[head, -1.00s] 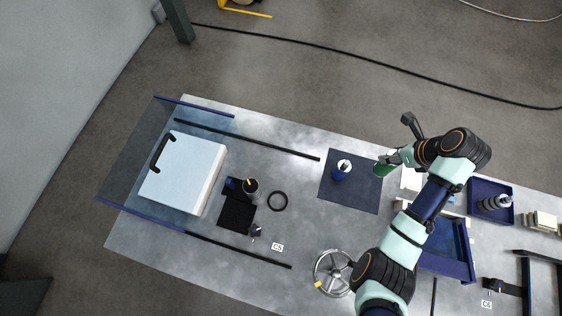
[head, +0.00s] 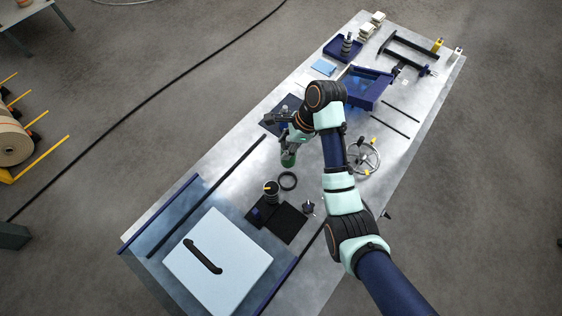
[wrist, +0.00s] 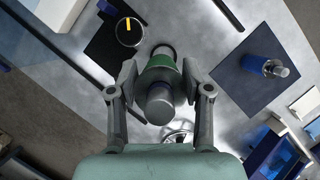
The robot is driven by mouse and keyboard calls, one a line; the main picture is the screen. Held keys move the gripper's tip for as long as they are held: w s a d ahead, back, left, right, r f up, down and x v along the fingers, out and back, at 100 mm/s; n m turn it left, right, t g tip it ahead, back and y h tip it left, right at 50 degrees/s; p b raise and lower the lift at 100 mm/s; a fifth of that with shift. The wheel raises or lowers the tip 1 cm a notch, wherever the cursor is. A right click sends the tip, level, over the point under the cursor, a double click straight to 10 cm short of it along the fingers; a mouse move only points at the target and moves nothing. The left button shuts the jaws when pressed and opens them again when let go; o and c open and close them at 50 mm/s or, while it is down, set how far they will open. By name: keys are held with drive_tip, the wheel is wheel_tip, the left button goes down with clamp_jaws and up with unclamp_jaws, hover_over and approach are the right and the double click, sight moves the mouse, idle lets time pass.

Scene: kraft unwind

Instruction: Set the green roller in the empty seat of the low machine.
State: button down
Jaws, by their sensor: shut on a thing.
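The green roller (head: 288,159) is held in my gripper (head: 287,148), above the table and apart from it. In the wrist view my gripper (wrist: 158,82) has a finger on each side of the roller (wrist: 160,65); its green band and grey metal end show. In the head view it appears between the dark mat and a black ring (head: 288,181). A low blue open-topped unit (head: 372,90) stands beyond my arm, partly hidden by it; it also shows in the wrist view (wrist: 272,155). I cannot make out an empty seat in it.
A blue roller (wrist: 259,64) stands on the dark mat (wrist: 235,85). A handwheel (head: 365,158) is right of my arm. A white lidded box (head: 218,262) fills the near end.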

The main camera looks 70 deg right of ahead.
drive_tip(key=shift+d, duration=0.1)
wheel_tip(320, 180, down, 20)
drive_tip(key=b, duration=0.9)
drive_tip(key=shift+d+b, duration=0.2)
drive_tip(key=shift+b, duration=0.15)
drive_tip(key=c, duration=0.5)
unclamp_jaws()
drive_tip(key=shift+f, duration=0.1)
drive_tip(key=p+v, duration=0.5)
drive_tip(key=v, duration=0.7)
